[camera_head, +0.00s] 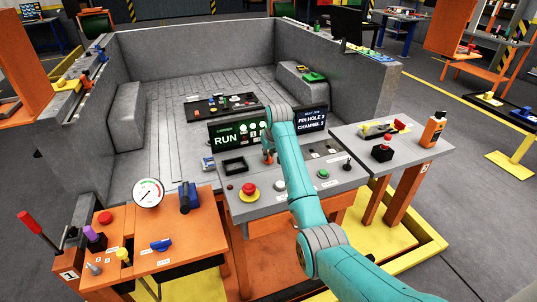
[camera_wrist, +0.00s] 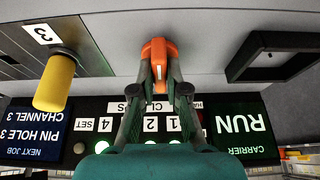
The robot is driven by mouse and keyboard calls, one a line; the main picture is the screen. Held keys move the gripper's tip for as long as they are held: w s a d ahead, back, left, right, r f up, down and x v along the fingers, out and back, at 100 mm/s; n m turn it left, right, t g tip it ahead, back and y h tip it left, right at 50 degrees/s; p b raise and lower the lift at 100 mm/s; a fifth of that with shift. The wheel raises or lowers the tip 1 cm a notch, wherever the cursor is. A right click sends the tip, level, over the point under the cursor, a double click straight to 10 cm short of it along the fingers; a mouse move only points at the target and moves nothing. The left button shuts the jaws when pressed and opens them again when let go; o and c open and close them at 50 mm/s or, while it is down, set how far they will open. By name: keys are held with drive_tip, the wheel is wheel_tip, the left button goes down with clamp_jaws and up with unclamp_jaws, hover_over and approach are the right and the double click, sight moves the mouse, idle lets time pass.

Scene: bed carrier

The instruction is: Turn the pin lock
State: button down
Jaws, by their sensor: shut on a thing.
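My gripper (camera_wrist: 160,82) is shut on an orange piece (camera_wrist: 158,52), which looks like the pin lock's handle, on the grey console top. In the head view the orange piece (camera_head: 268,157) shows small beside the teal arm, and my gripper is mostly hidden by the arm. A yellow pin (camera_wrist: 55,83) stands beside the gripper in the wrist view, near a plate (camera_wrist: 62,45) with a label "3". How deep the pin sits cannot be told.
A screen reading RUN (camera_head: 226,140) and a screen reading PIN HOLE 3, CHANNEL 3 (camera_head: 311,120) stand behind the console (camera_head: 262,208). A black square frame (camera_wrist: 275,45) lies beside the gripper. A red mushroom button (camera_head: 248,190) is at front left.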

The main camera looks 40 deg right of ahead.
drive_tip(key=n+y, duration=0.1)
drive_tip(key=n, duration=0.3)
drive_tip(key=shift+d+y, duration=0.2)
drive_tip(key=shift+y, duration=0.2)
drive_tip(key=n, duration=0.2)
drive_tip(key=n+y, duration=0.1)
drive_tip(key=n, duration=0.1)
drive_tip(key=shift+n+y, duration=0.3)
drive_tip(key=shift+n, duration=0.1)
drive_tip(key=n+g+y, duration=0.1)
drive_tip(key=n, duration=0.3)
drive_tip(key=shift+w+d+n, duration=0.1)
drive_tip(key=shift+n, duration=0.2)
drive_tip(key=shift+n+g+y, duration=0.5)
drive_tip(key=shift+n+g, duration=0.4)
drive_tip(key=shift+n, duration=1.4)
drive_tip(key=c, duration=1.2)
unclamp_jaws()
